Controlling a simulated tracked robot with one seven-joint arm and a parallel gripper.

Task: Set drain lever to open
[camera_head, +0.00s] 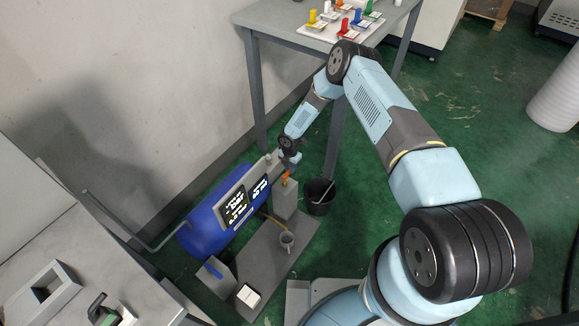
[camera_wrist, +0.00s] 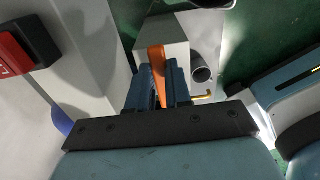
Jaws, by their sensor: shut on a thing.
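The orange drain lever (camera_wrist: 158,66) stands between the two fingers of my gripper (camera_wrist: 162,86) in the wrist view. The fingers are shut on it. In the head view the lever (camera_head: 285,178) shows as a small orange piece below my gripper (camera_head: 289,160), above a grey box-shaped post (camera_head: 285,200). The post stands beside a blue tank (camera_head: 205,222) with a dark display panel of white text. The text is too small to read fully. The fingers hide part of the lever.
A table (camera_head: 285,22) with several coloured tagged pieces is behind. A grey bench (camera_head: 80,262) is at left. Green floor is open at right.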

